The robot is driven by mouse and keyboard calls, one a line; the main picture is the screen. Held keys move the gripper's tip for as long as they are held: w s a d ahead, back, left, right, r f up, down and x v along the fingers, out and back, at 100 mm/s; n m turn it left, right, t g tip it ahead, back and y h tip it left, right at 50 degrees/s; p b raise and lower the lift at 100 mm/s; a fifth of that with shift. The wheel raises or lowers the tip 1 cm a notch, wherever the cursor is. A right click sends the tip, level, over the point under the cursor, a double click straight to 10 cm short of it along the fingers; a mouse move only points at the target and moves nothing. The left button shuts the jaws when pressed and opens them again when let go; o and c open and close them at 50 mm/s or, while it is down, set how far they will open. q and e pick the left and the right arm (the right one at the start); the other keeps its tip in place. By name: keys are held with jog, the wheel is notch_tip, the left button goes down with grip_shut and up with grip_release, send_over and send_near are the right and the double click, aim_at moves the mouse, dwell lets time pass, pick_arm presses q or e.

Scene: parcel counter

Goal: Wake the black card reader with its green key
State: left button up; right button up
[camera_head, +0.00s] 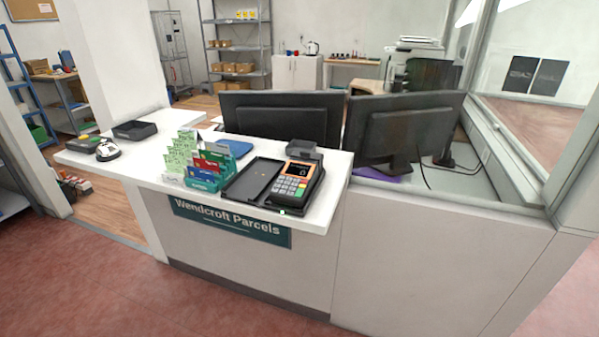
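The black card reader (312,182) stands near the right end of the white counter's raised top (322,205). It has a dark screen (298,170) at its upper end, orange around the screen and a keypad (289,187) below. The screen shows a small light mark, too small to read. A black flat tray (246,184) lies just left of the reader. Neither of my grippers is in view.
A rack of green and red cards (203,166) stands left of the tray. Two black monitors (282,117) (405,126) stand behind the counter. A bell (108,150) and a dark box (134,130) are at the left end. The red floor in front is clear.

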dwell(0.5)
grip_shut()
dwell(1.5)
